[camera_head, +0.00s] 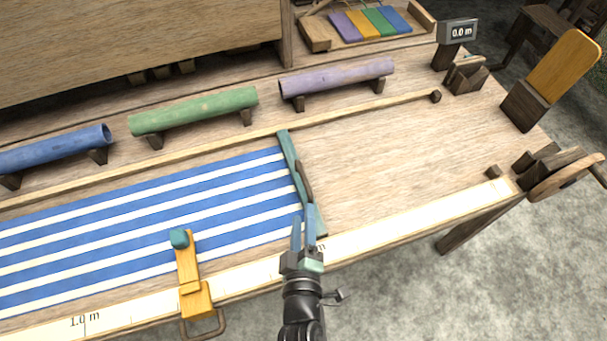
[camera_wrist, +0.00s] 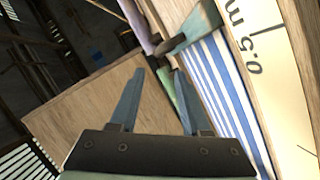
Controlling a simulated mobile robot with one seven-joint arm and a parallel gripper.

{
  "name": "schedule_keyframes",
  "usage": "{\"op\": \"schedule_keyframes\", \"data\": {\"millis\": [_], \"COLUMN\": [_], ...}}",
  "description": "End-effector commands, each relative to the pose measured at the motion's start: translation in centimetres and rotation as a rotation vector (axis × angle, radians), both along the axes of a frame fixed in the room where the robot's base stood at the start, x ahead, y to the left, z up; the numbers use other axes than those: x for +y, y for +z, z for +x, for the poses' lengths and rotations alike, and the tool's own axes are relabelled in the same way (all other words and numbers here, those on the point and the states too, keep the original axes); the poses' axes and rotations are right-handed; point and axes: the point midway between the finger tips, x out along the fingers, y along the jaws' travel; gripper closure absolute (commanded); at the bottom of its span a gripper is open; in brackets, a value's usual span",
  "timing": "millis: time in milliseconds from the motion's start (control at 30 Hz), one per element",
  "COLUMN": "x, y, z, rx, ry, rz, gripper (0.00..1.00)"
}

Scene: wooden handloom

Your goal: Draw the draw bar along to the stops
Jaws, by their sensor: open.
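The draw bar (camera_head: 289,155) is a teal bar across the right end of the blue-and-white striped cloth (camera_head: 150,215), with a dark curved handle (camera_head: 305,182) on it. In the wrist view the teal bar (camera_wrist: 198,24) is at the top, right of centre. My gripper (camera_head: 304,217) is open at the near end of the bar, close to the handle. Its fingers (camera_wrist: 158,74) look empty in the wrist view. I cannot tell whether they touch the bar. Small dark blocks, possibly the stops, are at the right: one at the rail's end (camera_head: 436,96), one near the front edge (camera_head: 493,171).
Bare tabletop (camera_head: 400,150) lies right of the bar. A ruler strip (camera_head: 420,215) runs along the front edge, with a yellow clamp (camera_head: 190,275) left of my gripper. Blue, green (camera_head: 195,110) and purple rolls stand behind. A display (camera_head: 458,32) reads 0.0 m.

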Motion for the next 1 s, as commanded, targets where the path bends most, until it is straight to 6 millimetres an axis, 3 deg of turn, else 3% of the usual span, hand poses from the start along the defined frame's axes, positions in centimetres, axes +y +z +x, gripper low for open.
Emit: {"op": "schedule_keyframes", "data": {"millis": [600, 1000], "x": [-0.3, -0.3], "y": [-2.2, -2.3], "z": [10.1, 11.9], "rx": [-0.004, -0.003], "ry": [-0.002, -0.003], "rz": [0.004, 0.005], "gripper": [0.53, 0.53]}}
